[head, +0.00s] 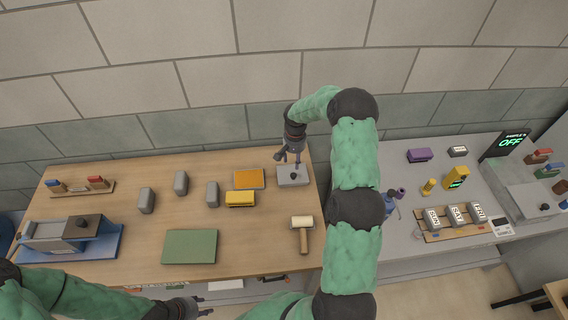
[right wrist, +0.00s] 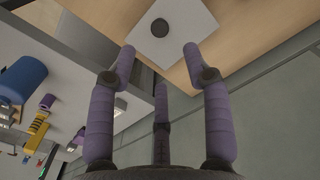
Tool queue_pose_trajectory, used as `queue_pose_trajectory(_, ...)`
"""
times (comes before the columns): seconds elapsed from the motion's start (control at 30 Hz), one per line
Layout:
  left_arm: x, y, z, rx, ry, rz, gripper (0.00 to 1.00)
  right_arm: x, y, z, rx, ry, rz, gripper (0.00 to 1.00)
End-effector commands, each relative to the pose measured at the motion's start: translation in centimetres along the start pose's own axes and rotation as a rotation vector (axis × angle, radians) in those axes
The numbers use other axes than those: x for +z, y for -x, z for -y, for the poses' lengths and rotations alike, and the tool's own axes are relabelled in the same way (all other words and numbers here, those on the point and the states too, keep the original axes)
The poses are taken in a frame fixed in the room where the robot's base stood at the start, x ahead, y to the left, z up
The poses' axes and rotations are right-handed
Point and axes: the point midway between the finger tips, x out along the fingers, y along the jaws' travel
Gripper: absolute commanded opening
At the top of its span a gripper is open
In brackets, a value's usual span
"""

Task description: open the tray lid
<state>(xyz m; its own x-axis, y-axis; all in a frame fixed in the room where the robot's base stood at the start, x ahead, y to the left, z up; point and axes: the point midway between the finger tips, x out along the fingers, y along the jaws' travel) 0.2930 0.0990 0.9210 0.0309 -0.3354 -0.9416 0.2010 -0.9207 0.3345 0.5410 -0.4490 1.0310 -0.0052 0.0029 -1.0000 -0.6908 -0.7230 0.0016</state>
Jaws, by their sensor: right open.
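A small light grey tray with a lid (head: 293,180) lies at the right end of the wooden table in the head view. In the right wrist view the lid (right wrist: 185,42) is a pale square with a dark round knob (right wrist: 160,27) near its middle, and it lies flat. My right gripper (head: 287,157) is just above the tray, pointing down. In the right wrist view its purple fingers (right wrist: 158,55) are spread and empty, with the knob beyond their tips. My left gripper (head: 203,311) is low at the table's front edge, and its jaws are unclear.
An orange block (head: 249,178) and a yellow block (head: 240,199) lie left of the tray. A mallet (head: 303,232) lies in front of it. Several grey bricks and a green mat (head: 190,247) are further left. The wall stands close behind the table.

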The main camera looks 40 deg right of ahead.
Motion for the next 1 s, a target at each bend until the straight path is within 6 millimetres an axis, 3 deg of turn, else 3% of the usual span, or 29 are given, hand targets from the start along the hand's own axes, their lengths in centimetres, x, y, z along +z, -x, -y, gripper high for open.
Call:
queue_pose_trajectory(0.17, 0.2, 0.1, 0.0, 0.0, 0.0, 0.004, 0.4, -0.1, -0.8, -0.2, 0.004, -0.005, 0.001, 0.5)
queue_pose_trajectory(0.7, 0.2, 1.0, -0.3, 0.0, 0.0, 0.003, 0.4, -0.1, -9.2, -0.2, 0.003, -0.005, 0.0, 0.5)
queue_pose_trajectory(1.0, 0.2, 1.1, -0.4, 0.0, 0.0, 0.003, 0.4, -0.2, -10.7, -0.2, 0.003, -0.003, -0.002, 0.5)
